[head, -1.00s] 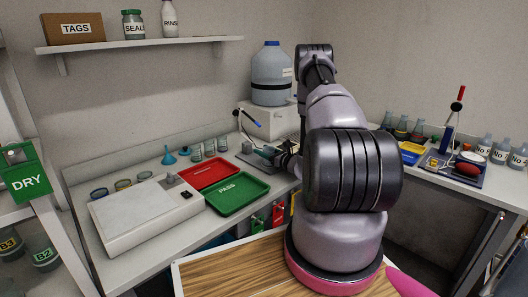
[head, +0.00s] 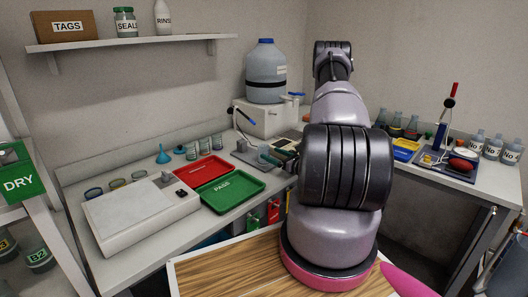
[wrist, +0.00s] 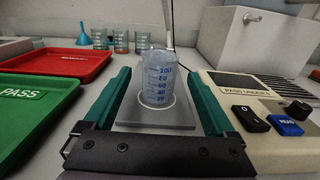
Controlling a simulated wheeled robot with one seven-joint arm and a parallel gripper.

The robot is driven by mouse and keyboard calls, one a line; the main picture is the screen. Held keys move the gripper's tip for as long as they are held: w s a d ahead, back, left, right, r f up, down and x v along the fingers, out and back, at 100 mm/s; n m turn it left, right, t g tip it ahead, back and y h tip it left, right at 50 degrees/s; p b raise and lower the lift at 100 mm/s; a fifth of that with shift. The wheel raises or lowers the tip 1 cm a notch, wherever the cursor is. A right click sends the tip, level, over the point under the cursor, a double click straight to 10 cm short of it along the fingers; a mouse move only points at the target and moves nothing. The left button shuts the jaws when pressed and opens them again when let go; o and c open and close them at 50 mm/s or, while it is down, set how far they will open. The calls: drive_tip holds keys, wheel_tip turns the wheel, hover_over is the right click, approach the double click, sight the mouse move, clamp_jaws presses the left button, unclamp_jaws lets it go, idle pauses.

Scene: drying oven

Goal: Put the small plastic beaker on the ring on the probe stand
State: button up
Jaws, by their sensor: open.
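The small clear plastic beaker (wrist: 158,82) with blue markings stands upright on the white ring (wrist: 172,111) of the probe stand. The stand's grey base plate (wrist: 133,116) lies flat on the bench, and its thin rod rises behind the beaker. In the wrist view my gripper (wrist: 162,72) is open, its teal fingers left and right of the beaker with a gap on each side. In the head view the probe stand (head: 244,152) shows left of my arm; my gripper is partly hidden there, and I cannot make out the beaker.
A green PASS tray (head: 232,190) and a red tray (head: 203,171) lie left of the stand. Several beakers (wrist: 120,40) and a blue funnel (wrist: 83,35) stand behind. A meter with buttons (wrist: 262,112) is close on the right. A white box (wrist: 255,45) stands behind it.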

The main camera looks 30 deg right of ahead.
drive_tip(key=v, duration=0.3)
drive_tip(key=shift+s, duration=0.25)
drive_tip(key=s+a+r+n+g+y, duration=0.1)
drive_tip(key=a+r+n+g+y, duration=0.4)
drive_tip(key=a+r, duration=0.4)
drive_tip(key=s+a+r+n+g+y, duration=0.1)
drive_tip(key=a+r+n+g+y, duration=0.25)
drive_tip(key=a+r+n, duration=0.55)
drive_tip(key=s+a+r+n+g+h, duration=0.3)
drive_tip(key=s+a+r+n+g, duration=0.35)
drive_tip(key=s+r, duration=0.35)
drive_tip(key=s+d+r+n+t+h, duration=0.3)
drive_tip(key=s+r+n+t+h, duration=0.2)
drive_tip(key=s+r, duration=0.8)
drive_tip(key=n+h, duration=0.2)
drive_tip(key=h, duration=0.2)
drive_tip(key=shift+s+h, duration=0.25)
drive_tip(key=shift+h, duration=0.1)
